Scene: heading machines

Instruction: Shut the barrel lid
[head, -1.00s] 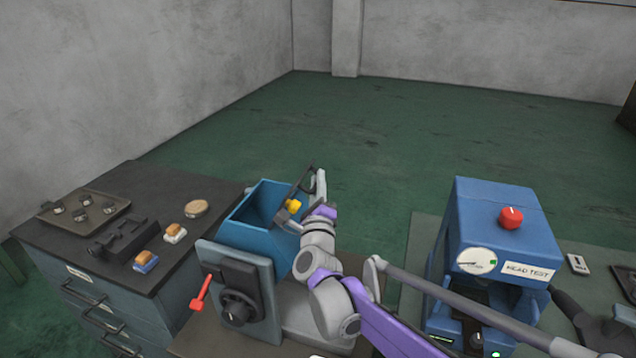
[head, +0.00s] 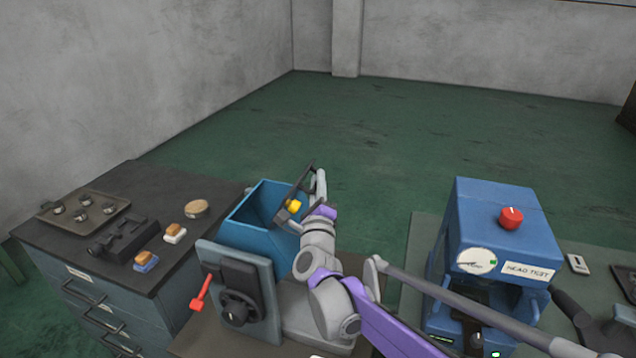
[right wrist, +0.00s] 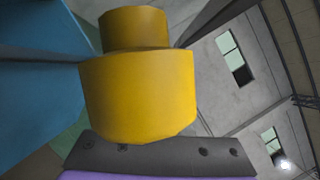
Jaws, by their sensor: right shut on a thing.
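The blue barrel (head: 236,237) stands left of centre in the head view, its top open and its dark inside showing. Its lid (head: 319,188) stands raised and tilted at the right side of the opening, seen nearly edge-on. A yellow knob (head: 294,205) is at the lid, and it fills the middle of the right wrist view (right wrist: 140,95). My right gripper (head: 290,211) is shut on this yellow knob, with a dark finger along the bottom of the wrist view. The fingertips are partly hidden in the head view. My left gripper is not in view.
A red lever (head: 201,293) and a black handwheel (head: 238,308) are on the machine's front. A dark-topped cabinet (head: 160,185) with a tray and small parts stands left. A blue tester (head: 487,215) with a red button stands right. The floor behind is clear.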

